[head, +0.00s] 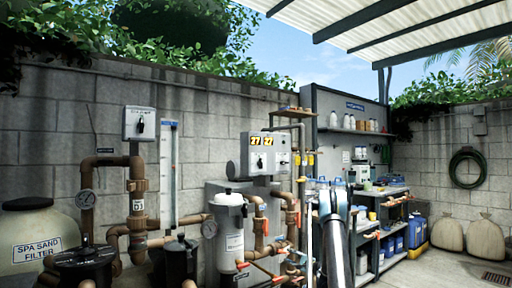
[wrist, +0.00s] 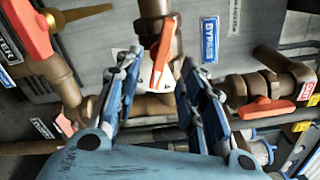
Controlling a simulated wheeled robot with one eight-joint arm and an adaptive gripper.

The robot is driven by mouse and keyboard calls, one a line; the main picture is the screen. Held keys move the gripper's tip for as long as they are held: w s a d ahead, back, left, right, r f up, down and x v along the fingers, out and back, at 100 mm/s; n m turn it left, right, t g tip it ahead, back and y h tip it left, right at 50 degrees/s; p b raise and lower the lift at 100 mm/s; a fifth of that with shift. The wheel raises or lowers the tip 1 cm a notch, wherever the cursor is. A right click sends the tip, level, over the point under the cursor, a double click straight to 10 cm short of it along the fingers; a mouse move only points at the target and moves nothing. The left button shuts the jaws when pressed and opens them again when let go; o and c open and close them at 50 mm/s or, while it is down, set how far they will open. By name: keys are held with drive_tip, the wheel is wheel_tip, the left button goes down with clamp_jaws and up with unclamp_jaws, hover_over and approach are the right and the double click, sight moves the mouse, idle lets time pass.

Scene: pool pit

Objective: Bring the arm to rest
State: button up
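My gripper (wrist: 161,58) shows in the wrist view, with its two blue-grey fingers spread apart. No object is held, and the gap between the fingers is clear. A red valve handle (wrist: 163,48) on a brown pipe shows beyond the fingertips; I cannot tell the exact distance. In the head view my arm (head: 335,245) stands in front of the shelving at the lower middle, right of the pipework. The fingers are not clearly visible there.
Brown pipes with red valves (head: 291,220) and a white filter housing (head: 230,232) stand close left of my arm. More red handles (wrist: 262,108) surround the gripper. A shelf unit (head: 398,257) with jugs is at right. Open floor (head: 440,268) lies at far right.

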drive_tip(key=shift+v, duration=1.05)
drive_tip(key=s+a+r+n+g+h, duration=0.1)
drive_tip(key=s+a+r+n+g, duration=0.3)
drive_tip(key=s+r, duration=0.45)
drive_tip(key=s+a+r+n+g, duration=0.25)
drive_tip(key=s+a+r, duration=0.35)
drive_tip(key=s+r, duration=0.3)
drive_tip(key=s+r+n+g+h, duration=0.1)
drive_tip(key=s+n+g+h, duration=0.15)
drive_tip(key=s, duration=0.95)
drive_tip(key=s+d+f+n+g+h, duration=0.1)
drive_tip(key=s+f+n+h, duration=0.2)
drive_tip(key=s, duration=1.9)
drive_tip(key=s+d+f+n+g+h, duration=0.1)
drive_tip(key=s+d+f+h, duration=0.1)
drive_tip(key=s, duration=0.7)
drive_tip(key=s+d+f+n+g+h, duration=0.1)
drive_tip(key=s+d+f+n+h, duration=0.1)
drive_tip(key=s+d+f, duration=0.3)
drive_tip(key=s, duration=0.4)
drive_tip(key=shift+s+n, duration=0.2)
drive_tip(key=shift+n, duration=0.1)
